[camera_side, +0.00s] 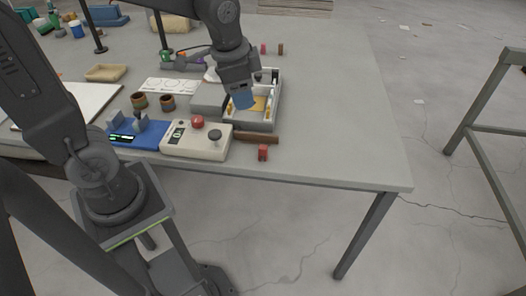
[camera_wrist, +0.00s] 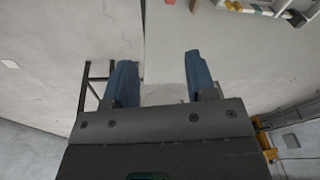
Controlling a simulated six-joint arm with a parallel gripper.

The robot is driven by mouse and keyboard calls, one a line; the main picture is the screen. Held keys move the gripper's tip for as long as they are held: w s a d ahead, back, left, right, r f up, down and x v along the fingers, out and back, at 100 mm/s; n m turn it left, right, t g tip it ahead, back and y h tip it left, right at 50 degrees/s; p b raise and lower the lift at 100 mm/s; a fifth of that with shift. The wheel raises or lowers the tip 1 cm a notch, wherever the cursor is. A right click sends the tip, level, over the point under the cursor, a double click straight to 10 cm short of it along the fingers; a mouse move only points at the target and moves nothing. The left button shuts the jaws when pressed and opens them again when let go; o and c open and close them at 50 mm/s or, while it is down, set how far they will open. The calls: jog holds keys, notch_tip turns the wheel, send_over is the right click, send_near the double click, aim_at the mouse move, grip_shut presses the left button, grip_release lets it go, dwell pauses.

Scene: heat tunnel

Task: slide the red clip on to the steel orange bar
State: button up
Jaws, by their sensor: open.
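A small red clip (camera_side: 263,152) sits on the grey table near its front edge. A brown-orange bar (camera_side: 257,137) lies just behind it, beside the control box; the two appear apart. I cannot tell for sure that this is the steel orange bar. My gripper (camera_side: 242,96) hangs over the pale open-topped unit and hides part of it. In the wrist view, my gripper (camera_wrist: 160,80) shows two blue fingers spread apart with nothing between them. Small items at the top edge of that view are cut off, so I cannot identify the clip there.
The pale open-topped unit (camera_side: 272,117) holds yellow parts. A cream control box (camera_side: 196,141) with a red button and a blue device (camera_side: 137,133) stand to the left. Two brown cups (camera_side: 153,101) are behind them. The table's right side (camera_side: 345,140) is clear.

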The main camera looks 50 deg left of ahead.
jog(key=w+f+m+g, duration=0.2)
jog(key=w+f+m, duration=0.2)
jog(key=w+f, duration=0.3)
send_over(263, 147)
jog(key=f, duration=0.9)
jog(key=shift+d, duration=0.25)
jog(key=shift+a+f, duration=0.15)
jog(key=shift+f, duration=1.25)
jog(key=shift+a+f, duration=0.1)
jog(key=shift+f, duration=1.3)
grip_shut()
jog(key=shift+r, duration=0.1)
